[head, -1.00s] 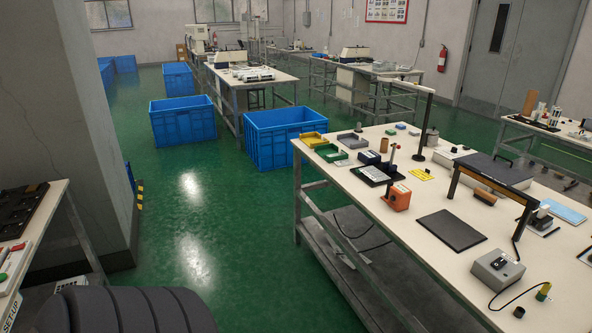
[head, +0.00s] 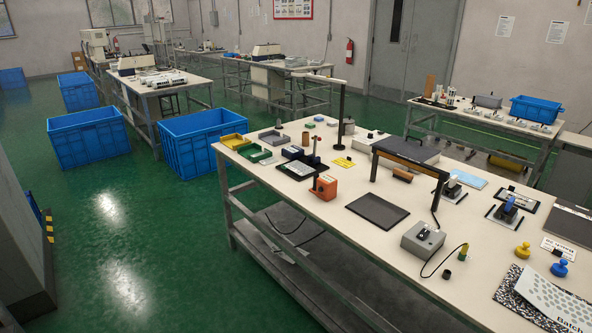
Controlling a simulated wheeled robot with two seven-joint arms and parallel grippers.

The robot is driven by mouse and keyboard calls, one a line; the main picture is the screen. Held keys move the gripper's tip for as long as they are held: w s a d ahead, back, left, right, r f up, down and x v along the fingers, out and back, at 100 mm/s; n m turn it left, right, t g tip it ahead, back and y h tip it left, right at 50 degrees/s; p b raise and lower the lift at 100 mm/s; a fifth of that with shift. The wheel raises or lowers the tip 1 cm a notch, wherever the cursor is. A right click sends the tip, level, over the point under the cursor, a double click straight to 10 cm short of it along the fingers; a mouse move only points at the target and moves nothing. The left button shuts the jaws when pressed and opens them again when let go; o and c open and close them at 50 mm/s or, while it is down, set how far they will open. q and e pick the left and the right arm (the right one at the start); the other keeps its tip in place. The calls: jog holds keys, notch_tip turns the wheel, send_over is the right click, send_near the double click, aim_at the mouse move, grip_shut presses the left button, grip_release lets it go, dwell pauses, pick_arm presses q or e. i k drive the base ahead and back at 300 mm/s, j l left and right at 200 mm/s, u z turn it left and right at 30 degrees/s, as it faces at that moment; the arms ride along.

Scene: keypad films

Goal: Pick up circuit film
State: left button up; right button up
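No sheet can be clearly told as the circuit film. A pale sheet with rows of grey dots (head: 558,296) lies at the near right corner of the table (head: 330,240), over a black-and-white speckled sheet (head: 506,292) and cut off by the picture edge. A black flat mat (head: 378,211) lies bare mid-table. A small yellow sheet (head: 343,162) lies farther back. Neither gripper is in view.
A grey control box (head: 422,240), an orange block (head: 325,187) and a black-topped frame (head: 406,154) stand on the table. Blue crates (head: 200,141) stand on the floor behind it.

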aim_at(302, 169)
jog(key=z, duration=0.45)
jog(key=i+j+z, duration=0.35)
jog(key=j+z, duration=0.15)
jog(key=i+j+z, duration=0.2)
jog(key=j, duration=0.2)
jog(key=j+z, duration=0.25)
jog(key=i+j, duration=0.05)
jog(key=j, duration=0.05)
